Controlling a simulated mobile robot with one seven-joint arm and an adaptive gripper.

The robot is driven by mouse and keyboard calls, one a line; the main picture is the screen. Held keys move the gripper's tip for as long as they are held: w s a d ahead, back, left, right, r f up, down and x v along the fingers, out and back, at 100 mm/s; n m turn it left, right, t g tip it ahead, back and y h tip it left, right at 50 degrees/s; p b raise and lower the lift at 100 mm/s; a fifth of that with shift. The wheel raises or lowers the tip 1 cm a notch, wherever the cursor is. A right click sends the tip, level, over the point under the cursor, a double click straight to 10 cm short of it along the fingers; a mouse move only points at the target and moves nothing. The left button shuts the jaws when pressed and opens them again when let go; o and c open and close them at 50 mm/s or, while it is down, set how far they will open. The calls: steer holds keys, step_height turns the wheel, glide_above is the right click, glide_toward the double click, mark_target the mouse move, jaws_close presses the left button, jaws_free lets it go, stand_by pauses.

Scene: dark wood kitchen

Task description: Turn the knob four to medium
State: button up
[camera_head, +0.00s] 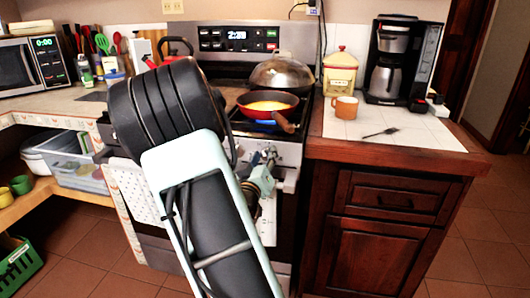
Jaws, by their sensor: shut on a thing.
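The stove (297,155) stands in the middle, with its knobs along the front panel, below the cooktop. My gripper (268,160) is at the right part of this panel, shut on a stove knob. The knob is mostly hidden by the fingers, and its setting cannot be read. My arm covers the left part of the panel, so the other knobs are mostly hidden and I cannot tell this knob's number.
A red pan (266,105) with yellow contents sits on the cooktop, its handle pointing front right above my gripper. A domed lid (283,72) is behind it. The wooden cabinet (385,225) stands close on the right. Floor at the far right is clear.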

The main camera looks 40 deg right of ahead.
steer(key=n+p, duration=0.2)
steer(key=n, duration=0.1)
steer(key=n+p, duration=0.1)
steer(key=n, duration=0.2)
steer(key=shift+w+a+n+p, duration=0.15)
steer(key=shift+w+n+p, duration=0.05)
steer(key=shift+n+p, duration=0.15)
steer(key=n+p, duration=0.2)
steer(key=n, duration=0.3)
steer(key=shift+f+n+p, duration=0.25)
steer(key=shift+f+p, duration=0.1)
steer(key=shift+p, duration=0.05)
steer(key=o, duration=1.2)
steer(key=shift+f, duration=0.1)
steer(key=shift+c, duration=0.2)
